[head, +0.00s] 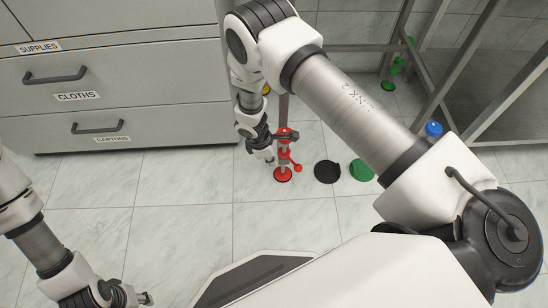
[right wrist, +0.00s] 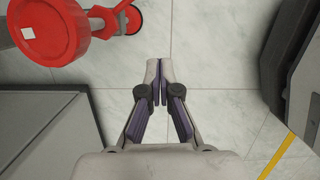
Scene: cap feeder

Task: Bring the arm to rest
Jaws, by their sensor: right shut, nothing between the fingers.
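My right arm reaches across the head view, with its upper link spanning from lower right to upper middle. My right gripper (head: 265,156) hangs just left of a red valve-like device (head: 284,174). In the right wrist view my right gripper (right wrist: 160,66) is shut and empty, its fingertips together over bare floor tiles. The red device's round disc (right wrist: 48,30) shows at the upper left there, apart from the fingers. My left gripper (head: 138,297) is at the lower left of the head view; its finger opening is too small to tell.
A grey drawer cabinet (head: 115,98) stands at the upper left. A black disc (head: 327,172) and a green disc (head: 361,170) lie on the floor. A blue-topped item (head: 433,129) and a green device (head: 389,85) are near a metal frame (head: 455,75). Floor at lower left centre is clear.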

